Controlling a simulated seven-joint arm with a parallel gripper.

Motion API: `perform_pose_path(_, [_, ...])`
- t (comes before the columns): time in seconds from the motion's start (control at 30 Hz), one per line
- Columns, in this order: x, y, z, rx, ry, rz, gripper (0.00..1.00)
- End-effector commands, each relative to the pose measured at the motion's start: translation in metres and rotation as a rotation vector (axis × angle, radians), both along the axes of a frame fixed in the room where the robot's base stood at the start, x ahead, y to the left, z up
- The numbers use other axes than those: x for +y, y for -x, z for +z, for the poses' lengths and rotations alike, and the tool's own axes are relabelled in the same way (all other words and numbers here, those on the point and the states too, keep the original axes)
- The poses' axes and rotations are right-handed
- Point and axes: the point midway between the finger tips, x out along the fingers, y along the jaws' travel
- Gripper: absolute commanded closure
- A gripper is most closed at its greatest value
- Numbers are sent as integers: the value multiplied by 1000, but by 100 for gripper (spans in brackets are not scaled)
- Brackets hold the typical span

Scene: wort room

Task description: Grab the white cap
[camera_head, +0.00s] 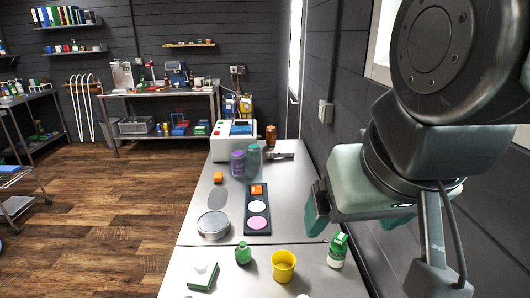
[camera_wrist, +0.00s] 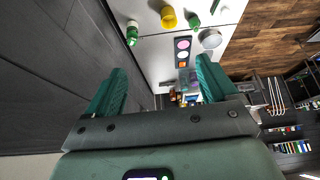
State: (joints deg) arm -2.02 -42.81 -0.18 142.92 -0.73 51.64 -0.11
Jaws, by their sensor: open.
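A small white rounded piece (camera_head: 201,267) rests on a green-and-white block (camera_head: 203,279) at the front left of the table in the head view. Another white piece (camera_head: 303,296) is cut off by the bottom edge; a white shape also shows at the top of the wrist view (camera_wrist: 155,4). I cannot tell which of them is the white cap. My gripper (camera_wrist: 160,66) is open and empty, its green fingers wide apart. In the head view it hangs at the table's right side, above and away from both white pieces.
A green bottle (camera_head: 337,251), yellow cup (camera_head: 283,266) and small green bottle (camera_head: 243,253) stand near the front. A dark tray (camera_head: 246,228) holds white and pink discs and an orange block. A round tin (camera_head: 213,224) sits left of it. The wall is close on the right.

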Motion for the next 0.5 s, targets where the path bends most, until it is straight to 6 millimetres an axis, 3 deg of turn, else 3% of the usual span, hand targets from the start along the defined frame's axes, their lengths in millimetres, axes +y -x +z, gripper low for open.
perform_pose_path(0.1, [0, 0, 0, 0, 0, 0, 31])
perform_pose_path(0.37, [0, 0, -1, 4, -3, -1, 31])
perform_pose_path(0.5, [6, -3, -15, 93, -60, -22, 31])
